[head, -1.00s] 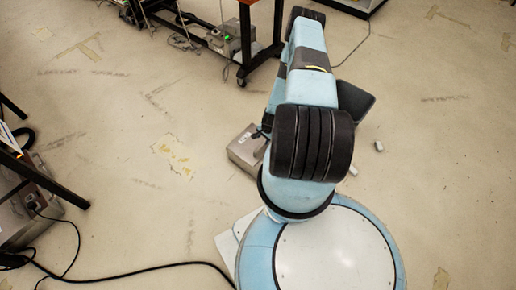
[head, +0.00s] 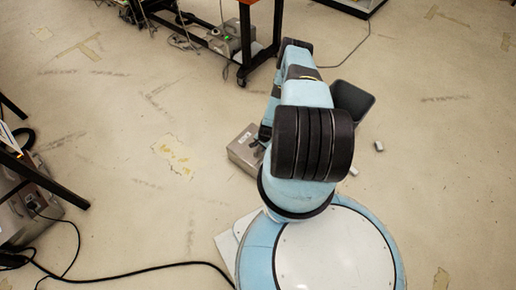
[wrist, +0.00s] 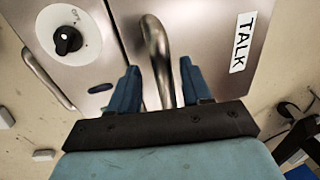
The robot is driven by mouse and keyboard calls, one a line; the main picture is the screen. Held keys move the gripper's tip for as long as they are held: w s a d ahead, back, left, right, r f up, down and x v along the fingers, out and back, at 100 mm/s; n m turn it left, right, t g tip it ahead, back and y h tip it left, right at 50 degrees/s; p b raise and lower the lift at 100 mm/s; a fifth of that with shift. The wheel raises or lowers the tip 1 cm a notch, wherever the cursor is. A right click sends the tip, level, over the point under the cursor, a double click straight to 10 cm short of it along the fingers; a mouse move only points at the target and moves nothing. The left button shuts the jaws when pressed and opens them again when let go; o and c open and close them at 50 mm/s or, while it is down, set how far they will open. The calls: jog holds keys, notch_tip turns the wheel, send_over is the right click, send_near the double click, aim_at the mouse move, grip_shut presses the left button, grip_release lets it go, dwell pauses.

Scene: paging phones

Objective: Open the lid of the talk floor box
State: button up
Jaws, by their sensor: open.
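The talk floor box (head: 240,148) is a grey metal box on the floor, left of my arm in the head view. Its top looks flat and closed there, partly hidden by my arm. The wrist view shows its brushed metal face close up, with a white TALK label (wrist: 243,42) at the right. A curved metal handle (wrist: 157,50) rises from it. My gripper (wrist: 158,78) is open, with one blue finger on each side of the handle and visible gaps to it. Whether the fingers touch it deeper down is hidden.
A black knob on a pale round plate (wrist: 90,45) is left of the handle. A dark grey bin (head: 354,98) stands right of my arm. Small grey blocks (head: 378,146) lie on the floor. A wheeled table (head: 246,40) stands behind.

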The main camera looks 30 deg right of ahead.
jog(key=c, duration=0.7)
jog(key=shift+s, duration=0.1)
grip_shut()
